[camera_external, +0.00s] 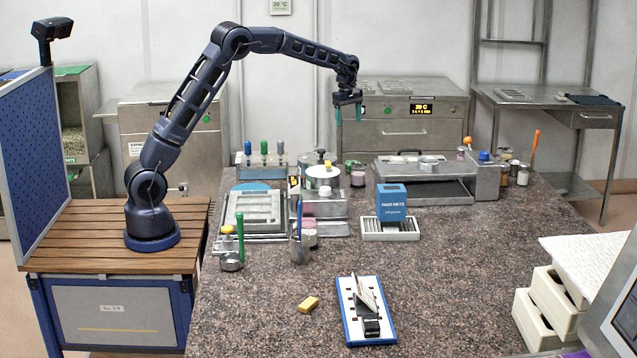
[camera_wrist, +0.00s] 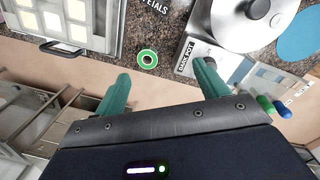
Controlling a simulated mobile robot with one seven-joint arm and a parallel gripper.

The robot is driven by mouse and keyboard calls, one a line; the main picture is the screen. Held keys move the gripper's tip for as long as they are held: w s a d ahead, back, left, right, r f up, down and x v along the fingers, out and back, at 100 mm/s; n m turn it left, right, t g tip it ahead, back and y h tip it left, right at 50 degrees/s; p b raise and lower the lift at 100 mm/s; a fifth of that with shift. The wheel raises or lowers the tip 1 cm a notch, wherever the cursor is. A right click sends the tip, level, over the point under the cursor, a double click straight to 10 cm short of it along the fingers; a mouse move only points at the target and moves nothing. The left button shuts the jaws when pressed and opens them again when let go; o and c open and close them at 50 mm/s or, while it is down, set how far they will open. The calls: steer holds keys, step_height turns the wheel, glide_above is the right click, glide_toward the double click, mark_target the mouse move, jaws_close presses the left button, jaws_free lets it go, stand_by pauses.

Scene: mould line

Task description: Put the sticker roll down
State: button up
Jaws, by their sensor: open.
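My gripper (camera_external: 348,113) is high above the back part of the worktop. Its two teal fingers are wide apart in the wrist view (camera_wrist: 160,69), with nothing between them. The roll shows beyond the fingertips, nearer the left finger, apart from both.
In the wrist view, a metal tray with pale squares (camera_wrist: 70,12) is left of the roll and a round-topped steel device (camera_wrist: 228,18) right. In the external view, a blue box (camera_external: 391,200) stands mid-worktop. The front holds a yellow block (camera_external: 308,304) and blue-edged board (camera_external: 349,325).

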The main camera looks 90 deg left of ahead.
steer(key=s+d+r+m+t, duration=0.1)
steer(key=s+d+r+m, duration=0.55)
steer(key=s+d, duration=0.55)
steer(key=s+d+r+m+t, duration=0.1)
steer(key=s+d+r+m, duration=0.4)
steer(key=s+d+r, duration=0.6)
steer(key=s+d+f+m, duration=0.3)
steer(key=s+d+m, duration=0.1)
steer(key=s, duration=0.4)
steer(key=s+d+f+m+t, duration=0.1)
steer(key=s+d+f+m, duration=0.2)
steer(key=s+d, duration=0.3)
steer(key=s+d+f+m+t, duration=0.1)
steer(key=s+d+f+m, duration=0.2)
steer(key=s, duration=0.7)
steer(key=d+m, duration=0.2)
steer(key=d, duration=0.1)
steer(key=shift+f, duration=0.2)
